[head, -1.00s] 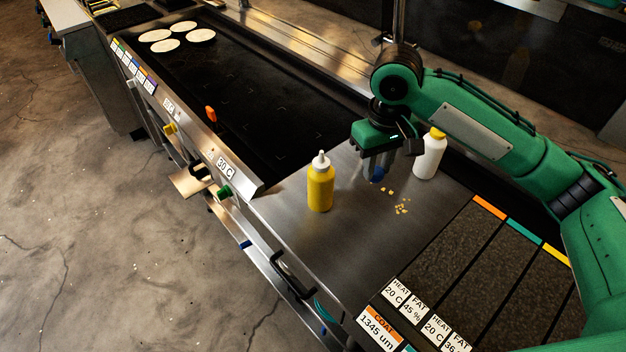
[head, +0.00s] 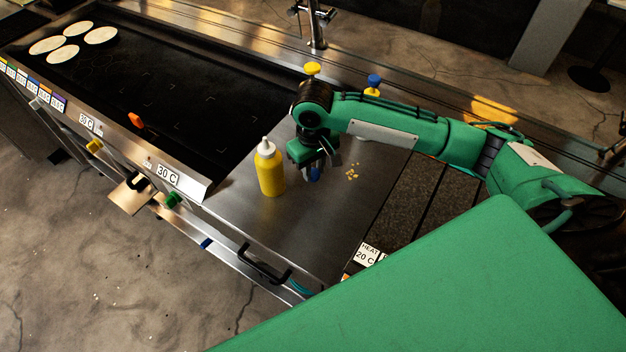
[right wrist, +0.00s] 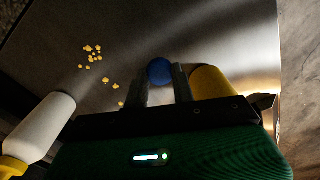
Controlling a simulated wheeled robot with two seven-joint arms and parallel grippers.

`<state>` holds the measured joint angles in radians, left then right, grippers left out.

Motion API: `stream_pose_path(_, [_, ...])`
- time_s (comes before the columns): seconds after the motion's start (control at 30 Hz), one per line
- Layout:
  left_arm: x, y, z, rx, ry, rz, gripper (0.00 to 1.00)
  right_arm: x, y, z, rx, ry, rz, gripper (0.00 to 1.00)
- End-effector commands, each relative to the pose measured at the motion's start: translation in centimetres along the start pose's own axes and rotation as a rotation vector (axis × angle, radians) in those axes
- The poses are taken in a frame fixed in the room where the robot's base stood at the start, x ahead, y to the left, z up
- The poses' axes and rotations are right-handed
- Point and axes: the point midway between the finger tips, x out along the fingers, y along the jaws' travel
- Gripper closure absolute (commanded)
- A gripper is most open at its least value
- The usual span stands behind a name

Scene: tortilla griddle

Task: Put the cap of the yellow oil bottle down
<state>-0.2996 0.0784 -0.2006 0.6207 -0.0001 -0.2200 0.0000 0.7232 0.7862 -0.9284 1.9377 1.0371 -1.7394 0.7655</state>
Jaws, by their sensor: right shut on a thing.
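The yellow oil bottle (head: 270,175) stands upright on the steel counter, with a white nozzle top (head: 266,146). My right gripper (head: 314,168) is just right of it, pointing down and apart from it. In the right wrist view, its fingers are shut on a small blue cap (right wrist: 159,71). The blue cap (head: 315,174) also shows low under the gripper in the head view; whether it touches the counter I cannot tell. The yellow bottle (right wrist: 210,83) shows right of the fingers in the wrist view. My left gripper is not in view.
Yellow crumbs (head: 352,173) lie on the counter (head: 300,225). The dark griddle (head: 200,95) holds several tortillas. Counter is clear in front.

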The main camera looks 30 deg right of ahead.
Motion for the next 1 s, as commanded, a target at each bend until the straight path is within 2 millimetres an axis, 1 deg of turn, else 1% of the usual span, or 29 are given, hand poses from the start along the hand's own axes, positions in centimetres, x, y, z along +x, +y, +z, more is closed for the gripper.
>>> stream_pose_path(0.03, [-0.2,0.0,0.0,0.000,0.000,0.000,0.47,0.8,0.0,0.1,0.000,-0.003,0.001,0.95])
stream_pose_path(0.1, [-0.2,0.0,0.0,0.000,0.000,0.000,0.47,1.5,0.0,0.0,0.001,-0.002,0.000,0.95])
stream_pose_path(0.27, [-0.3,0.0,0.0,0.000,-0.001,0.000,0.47,2.5,0.0,0.0,-0.001,0.000,0.000,0.95])
stream_pose_path(0.53, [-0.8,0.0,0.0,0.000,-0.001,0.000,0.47,6.1,-0.1,0.0,-0.001,-0.002,0.000,0.95])
stream_pose_path(0.83, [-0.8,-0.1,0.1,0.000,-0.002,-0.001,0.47,6.3,-0.1,0.0,-0.001,0.000,-0.001,0.95])
stream_pose_path(1.0, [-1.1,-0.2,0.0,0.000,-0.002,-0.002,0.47,6.8,0.0,0.0,-0.001,-0.001,0.000,0.95])
